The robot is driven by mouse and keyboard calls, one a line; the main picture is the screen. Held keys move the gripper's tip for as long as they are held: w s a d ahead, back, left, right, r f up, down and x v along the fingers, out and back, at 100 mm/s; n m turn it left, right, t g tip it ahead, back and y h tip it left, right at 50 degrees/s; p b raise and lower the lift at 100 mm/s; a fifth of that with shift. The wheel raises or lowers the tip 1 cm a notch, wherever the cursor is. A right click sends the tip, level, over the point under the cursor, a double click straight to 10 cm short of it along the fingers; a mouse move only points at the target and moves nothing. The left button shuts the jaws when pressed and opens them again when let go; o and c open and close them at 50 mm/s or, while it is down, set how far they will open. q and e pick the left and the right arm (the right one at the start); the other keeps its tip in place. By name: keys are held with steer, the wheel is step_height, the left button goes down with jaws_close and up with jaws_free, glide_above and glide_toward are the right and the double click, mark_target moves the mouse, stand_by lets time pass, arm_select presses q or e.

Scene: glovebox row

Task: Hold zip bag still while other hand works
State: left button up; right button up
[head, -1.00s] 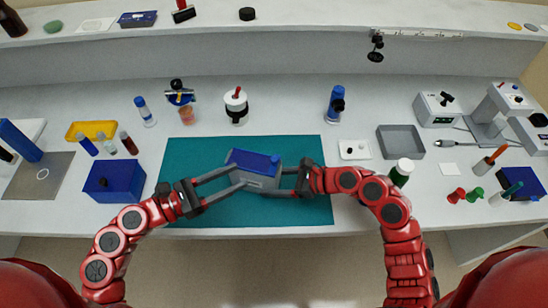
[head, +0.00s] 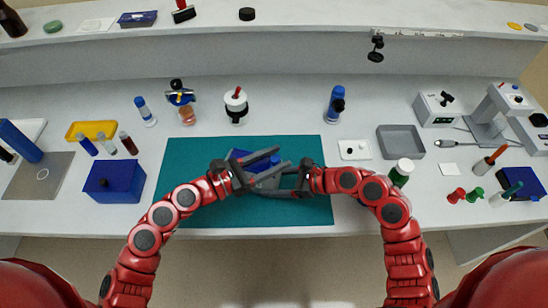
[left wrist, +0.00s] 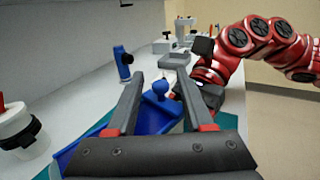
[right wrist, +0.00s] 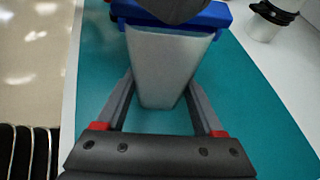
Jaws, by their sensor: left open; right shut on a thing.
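The zip bag looks like a box with a grey body and a blue top (head: 238,154). It stands on the teal mat (head: 200,212), partly hidden by both grippers. My right gripper (head: 268,184) is shut on its grey body; the right wrist view shows the body (right wrist: 165,65) between the fingers. My left gripper (head: 283,157) is open, its fingers reaching over the blue top. In the left wrist view a blue knob (left wrist: 188,88) on the top shows between the fingers, close to the right-hand one. I cannot tell whether the left fingers touch it.
A blue box (head: 115,181) stands left of the mat. A white-and-black jar (head: 236,105) and a blue bottle (head: 335,104) stand behind it. A grey tray (head: 400,141) and a green bottle (head: 401,172) are to the right. The mat's front part is clear.

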arm_select(q)
steer(key=shift+c, duration=0.2)
jaws_close()
steer(key=shift+a, duration=0.1)
stand_by(1.0)
